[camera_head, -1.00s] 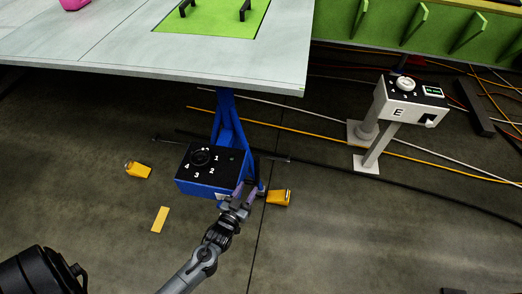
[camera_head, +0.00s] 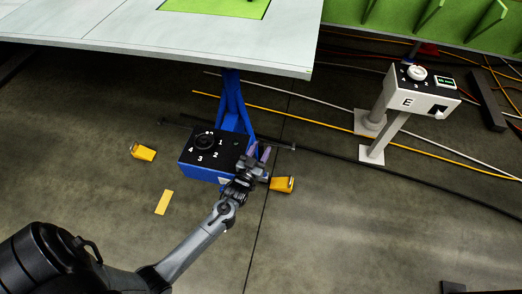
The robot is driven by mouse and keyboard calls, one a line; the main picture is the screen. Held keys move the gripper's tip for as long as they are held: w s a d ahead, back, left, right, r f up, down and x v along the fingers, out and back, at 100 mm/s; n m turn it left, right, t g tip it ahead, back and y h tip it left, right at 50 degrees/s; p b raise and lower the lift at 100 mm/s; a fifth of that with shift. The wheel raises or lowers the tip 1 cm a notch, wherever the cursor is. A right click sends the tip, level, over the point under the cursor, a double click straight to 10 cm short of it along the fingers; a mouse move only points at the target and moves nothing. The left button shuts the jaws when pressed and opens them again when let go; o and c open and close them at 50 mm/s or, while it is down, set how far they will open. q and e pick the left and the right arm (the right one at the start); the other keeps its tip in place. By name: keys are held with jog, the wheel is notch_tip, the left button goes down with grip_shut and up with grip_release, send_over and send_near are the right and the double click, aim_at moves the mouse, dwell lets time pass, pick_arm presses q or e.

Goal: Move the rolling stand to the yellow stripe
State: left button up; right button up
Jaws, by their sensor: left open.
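The rolling stand is a blue post with angled legs (camera_head: 233,104) and a blue box with a black top (camera_head: 205,143), marked with a dial and the numbers 1 to 4. It stands at the edge of the grey table. The yellow stripe (camera_head: 164,202) is a short flat strip on the floor, left of and nearer than the box. My left gripper (camera_head: 261,157) is open at the right side of the box, with its purple fingers pointing away. I cannot tell whether it touches the box. My right gripper is not in view.
Yellow blocks lie on the floor left (camera_head: 143,152) and right (camera_head: 283,184) of the box. A white console marked E (camera_head: 408,102) stands on a post at right. Cables cross the floor behind. The near floor is mostly clear.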

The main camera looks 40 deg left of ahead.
pick_arm(q)
jog(key=shift+w+a, duration=0.15)
jog(key=shift+w, duration=0.25)
grip_shut()
